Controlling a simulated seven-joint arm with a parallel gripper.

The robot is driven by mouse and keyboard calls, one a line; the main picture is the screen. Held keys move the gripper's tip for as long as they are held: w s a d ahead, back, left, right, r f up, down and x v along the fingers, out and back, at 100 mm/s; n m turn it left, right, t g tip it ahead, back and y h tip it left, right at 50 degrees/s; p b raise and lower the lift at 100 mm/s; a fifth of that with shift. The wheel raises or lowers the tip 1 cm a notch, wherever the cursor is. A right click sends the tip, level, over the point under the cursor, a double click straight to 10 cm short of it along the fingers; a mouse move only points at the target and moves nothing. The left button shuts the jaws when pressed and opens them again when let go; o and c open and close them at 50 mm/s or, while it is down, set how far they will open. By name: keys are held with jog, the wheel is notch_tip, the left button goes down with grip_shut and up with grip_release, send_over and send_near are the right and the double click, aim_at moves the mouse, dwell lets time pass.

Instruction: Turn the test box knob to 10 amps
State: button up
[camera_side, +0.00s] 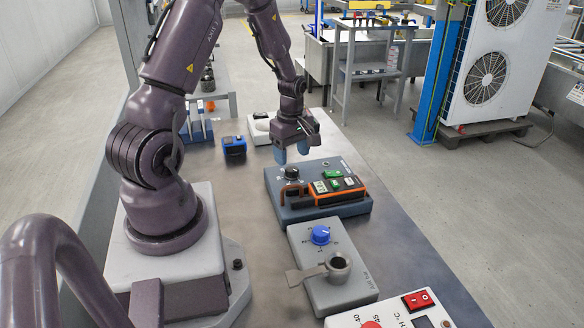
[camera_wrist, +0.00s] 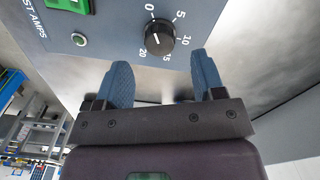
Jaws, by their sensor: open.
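The grey-blue test box (camera_side: 322,211) stands on the bench in the side view. Its round black knob (camera_side: 291,172) is at the box's back left. In the wrist view the knob (camera_wrist: 159,38) sits inside a white scale marked 0, 5, 10, 15 and 20, beside the partly cut-off label "ST AMPS" on the box face (camera_wrist: 110,20). I cannot tell for sure which number its pointer faces. My gripper (camera_side: 292,155) is open, with blue fingers above and just behind the knob. In the wrist view my gripper (camera_wrist: 164,68) has its fingers spread either side of the knob's lower edge, apparently apart from it.
An orange and black device (camera_side: 340,192) lies on the box right of the knob. A blue block (camera_side: 234,147) is at the left. Bench right of the box is clear.

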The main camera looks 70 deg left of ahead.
aim_at(292, 169)
notch_tip(292, 169, down, 5)
jog(key=shift+r, duration=0.1)
dwell(0.3)
jog(key=c, duration=0.9)
